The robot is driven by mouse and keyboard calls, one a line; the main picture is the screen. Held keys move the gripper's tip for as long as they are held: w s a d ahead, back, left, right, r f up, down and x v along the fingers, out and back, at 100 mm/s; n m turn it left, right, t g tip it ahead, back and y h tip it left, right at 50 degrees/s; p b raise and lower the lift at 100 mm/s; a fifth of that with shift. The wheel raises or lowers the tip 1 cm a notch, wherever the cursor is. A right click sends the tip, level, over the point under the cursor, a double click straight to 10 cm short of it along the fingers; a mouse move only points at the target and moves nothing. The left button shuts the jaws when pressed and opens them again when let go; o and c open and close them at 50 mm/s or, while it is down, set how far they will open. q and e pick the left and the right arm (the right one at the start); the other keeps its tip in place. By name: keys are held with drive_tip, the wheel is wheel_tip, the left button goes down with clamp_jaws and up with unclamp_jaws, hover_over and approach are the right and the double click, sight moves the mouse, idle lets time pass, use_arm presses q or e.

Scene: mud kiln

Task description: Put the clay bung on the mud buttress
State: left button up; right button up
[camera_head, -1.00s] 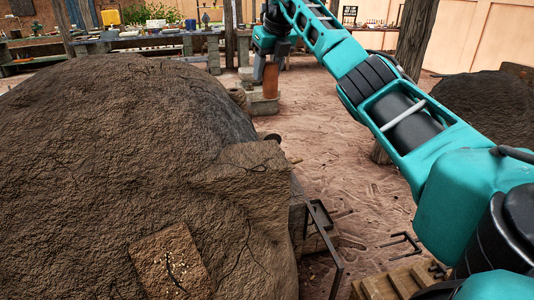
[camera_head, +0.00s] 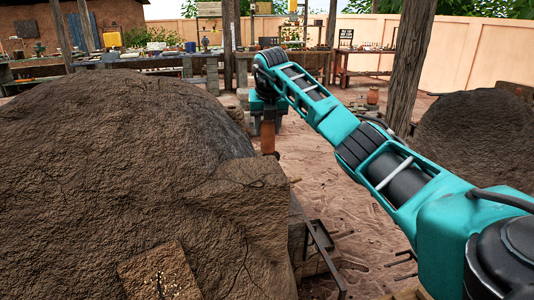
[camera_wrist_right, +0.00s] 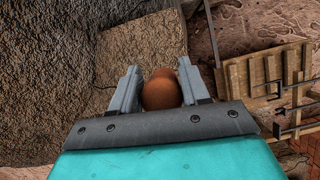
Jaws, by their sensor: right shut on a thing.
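My right gripper (camera_head: 268,126) is shut on the clay bung (camera_head: 268,143), a reddish-brown rounded piece hanging upright below it. In the right wrist view, the bung (camera_wrist_right: 160,92) shows its round end between the two grey fingers (camera_wrist_right: 162,88). The mud buttress (camera_head: 245,205) appears to be the rough brown block against the right side of the large mud kiln. In the head view the bung is just beyond and above its far end. In the right wrist view, a brown mud surface (camera_wrist_right: 140,35) lies beyond the fingers. My left gripper is not in view.
The mud kiln dome (camera_head: 110,150) fills the left. A dark metal bracket (camera_head: 322,245) stands right of the buttress. A wooden post (camera_head: 412,65) and another dark mound (camera_head: 475,135) are at right. Sandy ground (camera_head: 345,200) lies between. Cluttered tables (camera_head: 150,53) line the back.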

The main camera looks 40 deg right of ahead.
sight(267, 149)
drive_tip(key=shift+f, duration=3.55)
drive_tip(key=shift+f, duration=0.1)
drive_tip(key=o, duration=1.2)
